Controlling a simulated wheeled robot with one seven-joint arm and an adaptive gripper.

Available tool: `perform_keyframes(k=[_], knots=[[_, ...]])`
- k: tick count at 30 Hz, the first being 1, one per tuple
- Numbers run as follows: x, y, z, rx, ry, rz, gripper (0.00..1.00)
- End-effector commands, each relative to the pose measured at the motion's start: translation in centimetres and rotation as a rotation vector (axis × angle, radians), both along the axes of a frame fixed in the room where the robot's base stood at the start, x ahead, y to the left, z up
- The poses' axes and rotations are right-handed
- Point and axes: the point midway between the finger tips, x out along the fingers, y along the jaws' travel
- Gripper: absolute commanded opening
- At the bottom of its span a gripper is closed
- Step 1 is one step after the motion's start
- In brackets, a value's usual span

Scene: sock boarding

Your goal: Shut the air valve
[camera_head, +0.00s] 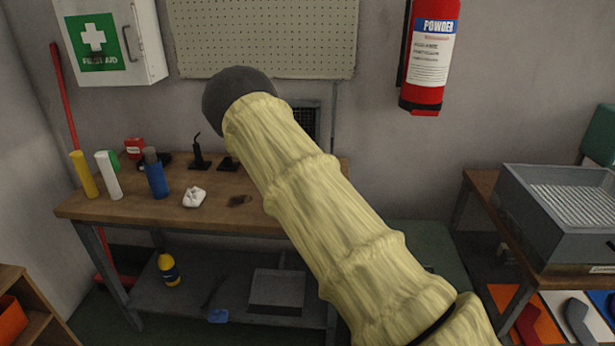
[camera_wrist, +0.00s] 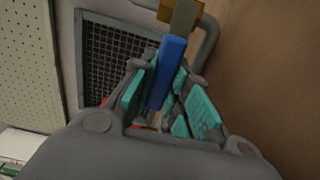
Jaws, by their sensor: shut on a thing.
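In the wrist view my gripper (camera_wrist: 165,88) has its teal-padded fingers closed around the blue lever (camera_wrist: 172,58) of the air valve. The lever runs up from between the fingers to a grey and brass valve body (camera_wrist: 184,16) at the top of the view. The lower end of the lever is partly hidden between the pads. In the head view my sleeved arm reaches up and left over the bench, and the gripper and valve are hidden behind it.
A dark vent grille (camera_wrist: 115,62) in a pale frame is beside the gripper, with a pegboard (camera_head: 265,38) nearby. A workbench (camera_head: 120,212) with several bottles stands below. A fire extinguisher (camera_head: 430,55) hangs on the wall. A grey tub (camera_head: 555,225) is at right.

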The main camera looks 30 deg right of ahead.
Motion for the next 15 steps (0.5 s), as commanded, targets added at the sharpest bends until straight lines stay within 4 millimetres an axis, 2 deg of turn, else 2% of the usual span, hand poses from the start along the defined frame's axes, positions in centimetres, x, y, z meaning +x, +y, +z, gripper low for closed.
perform_keyframes(k=[9,10,13,15], knots=[[-0.19,-0.04,-0.29,-0.001,0.007,-0.001,0.00],[-0.20,-0.04,-0.30,-0.001,0.007,-0.001,0.22],[-0.15,-0.01,-0.28,-0.001,0.006,-0.001,0.39],[-0.11,0.03,-0.24,-0.001,0.006,0.000,0.39]])
